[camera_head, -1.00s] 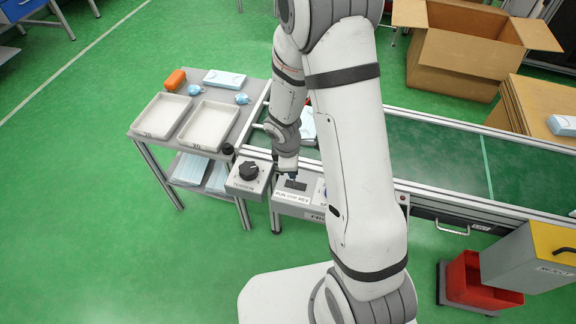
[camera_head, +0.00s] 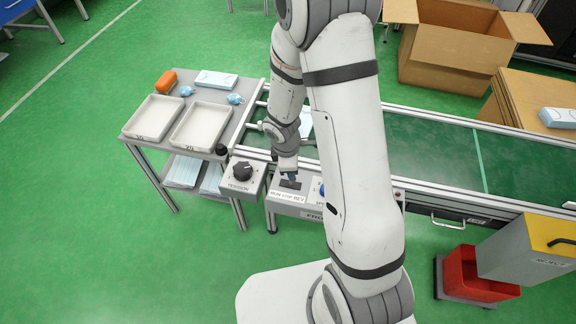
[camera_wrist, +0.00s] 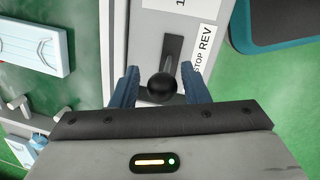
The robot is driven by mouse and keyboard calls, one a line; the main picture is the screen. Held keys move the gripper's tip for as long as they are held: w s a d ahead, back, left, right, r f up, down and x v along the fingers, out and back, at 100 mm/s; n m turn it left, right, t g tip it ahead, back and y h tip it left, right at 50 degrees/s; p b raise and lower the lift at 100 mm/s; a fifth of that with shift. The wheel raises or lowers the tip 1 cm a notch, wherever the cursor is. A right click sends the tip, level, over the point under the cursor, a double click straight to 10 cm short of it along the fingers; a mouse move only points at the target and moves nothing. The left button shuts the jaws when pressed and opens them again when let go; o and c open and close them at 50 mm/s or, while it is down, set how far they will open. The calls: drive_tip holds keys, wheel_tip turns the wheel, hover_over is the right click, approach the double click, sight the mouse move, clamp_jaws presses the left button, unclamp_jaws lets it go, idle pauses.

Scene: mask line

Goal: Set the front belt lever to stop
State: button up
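The front belt lever has a round black knob (camera_wrist: 162,87) in the wrist view, above a dark slot (camera_wrist: 172,50). The knob stands toward the end of the slot away from the word REV. My gripper (camera_wrist: 160,88) is open, with a blue finger on each side of the knob; I cannot tell whether either touches it. The label (camera_wrist: 203,45) shows STOP and REV; the RUN end is hidden by a finger. In the head view my gripper (camera_head: 288,176) is over the grey control box (camera_head: 283,206) with the RUN STOP REV label (camera_head: 287,196), hiding most of the lever.
A TENSION box with a black dial (camera_head: 243,170) sits just left of the lever box. A blue knob (camera_head: 322,189) is to its right, partly behind my arm. The green belt (camera_head: 430,150) runs behind. Two white trays (camera_head: 200,126) stand on a side table.

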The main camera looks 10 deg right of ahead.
drive_tip(key=shift+o, duration=0.4)
drive_tip(key=shift+s+a+r+p, duration=0.15)
drive_tip(key=shift+r+p, duration=0.25)
drive_tip(key=shift+r, duration=0.9)
drive_tip(key=shift+s+a+r+p, duration=0.15)
drive_tip(key=shift+r+p, duration=0.25)
drive_tip(key=shift+r, duration=0.85)
drive_tip(key=shift+s+a+r+p, duration=0.1)
drive_tip(key=shift+a+r+p, duration=0.25)
drive_tip(key=shift+r, duration=0.95)
drive_tip(key=s+d+r+m+p, duration=0.1)
drive_tip(key=s+d+r+m, duration=0.1)
drive_tip(key=s+r+m, duration=0.5)
drive_tip(key=s+d+r+m+t+y+p, duration=0.1)
drive_tip(key=s+d+r+m, duration=0.1)
drive_tip(key=s+r+m, duration=0.6)
wheel_tip(320, 180, up, 8)
drive_tip(key=shift+f+m+y, duration=0.15)
drive_tip(key=shift+m+y, duration=0.15)
